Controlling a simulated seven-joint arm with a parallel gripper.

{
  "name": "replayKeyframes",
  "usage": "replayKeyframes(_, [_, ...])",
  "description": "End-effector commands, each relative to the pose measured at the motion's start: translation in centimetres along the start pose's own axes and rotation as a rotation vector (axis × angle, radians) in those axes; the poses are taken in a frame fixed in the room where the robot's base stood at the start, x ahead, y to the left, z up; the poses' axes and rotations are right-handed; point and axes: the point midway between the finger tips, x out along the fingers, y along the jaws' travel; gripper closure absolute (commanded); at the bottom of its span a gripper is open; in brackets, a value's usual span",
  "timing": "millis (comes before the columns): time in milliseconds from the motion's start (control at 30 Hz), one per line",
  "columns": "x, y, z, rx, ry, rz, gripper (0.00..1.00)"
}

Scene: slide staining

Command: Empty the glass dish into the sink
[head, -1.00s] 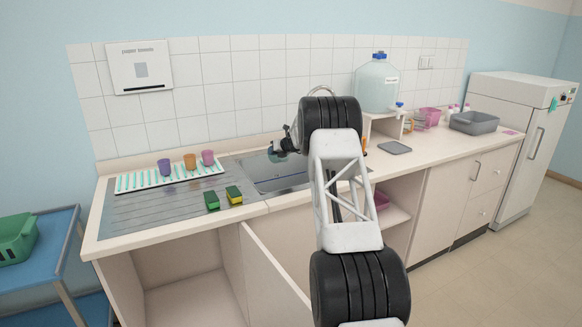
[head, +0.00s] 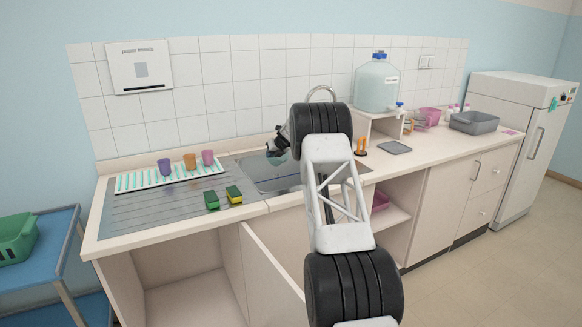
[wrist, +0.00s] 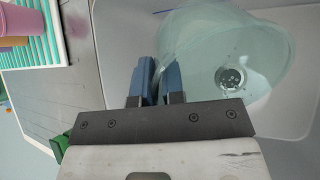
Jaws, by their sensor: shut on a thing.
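The glass dish (wrist: 190,45) is clear with a pale green tint. In the wrist view it is at the upper middle, its rim beside the blue fingers of my gripper (wrist: 158,80). My gripper is shut on the dish's edge and holds it over the sink (wrist: 300,105). The drain (wrist: 230,78) shows through the glass, with small drops or bubbles near it. The dish looks tilted; how much liquid it holds I cannot tell. In the head view, my gripper (head: 274,148) and the dish (head: 278,159) are over the sink basin (head: 262,183), partly hidden by my arm.
Two green-and-yellow sponges (head: 212,200) lie on the drainboard (head: 150,212). The tap (head: 322,90) and a water carboy (head: 377,85) are at the back right.

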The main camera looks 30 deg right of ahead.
Motion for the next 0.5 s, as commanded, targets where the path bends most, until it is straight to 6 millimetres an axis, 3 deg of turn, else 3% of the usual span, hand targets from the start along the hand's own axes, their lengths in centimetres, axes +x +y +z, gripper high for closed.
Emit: replayKeyframes(500, [1.5, 0.1, 0.0, -0.014, 0.131, -0.082, 1.00])
